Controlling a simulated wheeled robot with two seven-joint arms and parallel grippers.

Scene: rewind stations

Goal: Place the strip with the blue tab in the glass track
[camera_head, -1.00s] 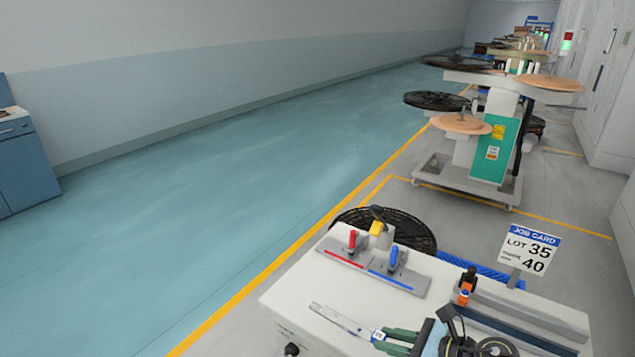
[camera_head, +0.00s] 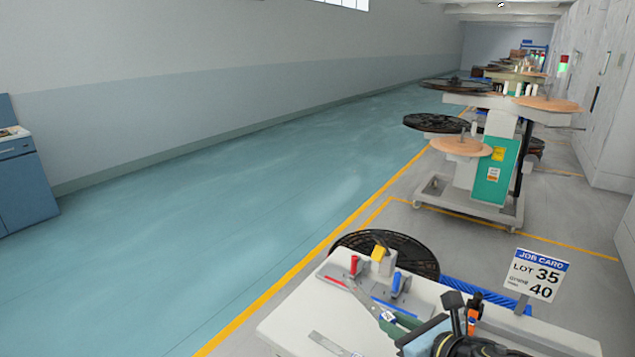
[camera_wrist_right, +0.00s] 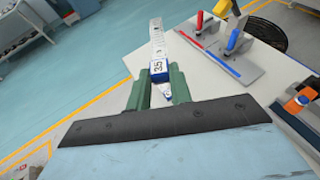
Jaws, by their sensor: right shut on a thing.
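My right gripper (camera_head: 392,322) is shut on a pale metal strip (camera_head: 364,299), with green fingers on either side of it. In the right wrist view the strip (camera_wrist_right: 156,42) points away from the gripper (camera_wrist_right: 160,88), with a "35" label and a blue tab (camera_wrist_right: 160,77) near the fingers. In the head view its far end overlaps the grey block (camera_head: 338,270) with red and blue handles; contact cannot be told. A second pale strip (camera_head: 326,343) lies on the white cart top, partly cut off. I cannot make out the glass track. My left gripper is not in view.
The white cart top (camera_head: 285,330) carries an orange-and-black tool (camera_head: 473,314) and a job card (camera_head: 535,274) reading LOT 35 and 40. A black reel (camera_head: 410,258) stands behind the cart. A reel machine (camera_head: 490,170) is farther back.

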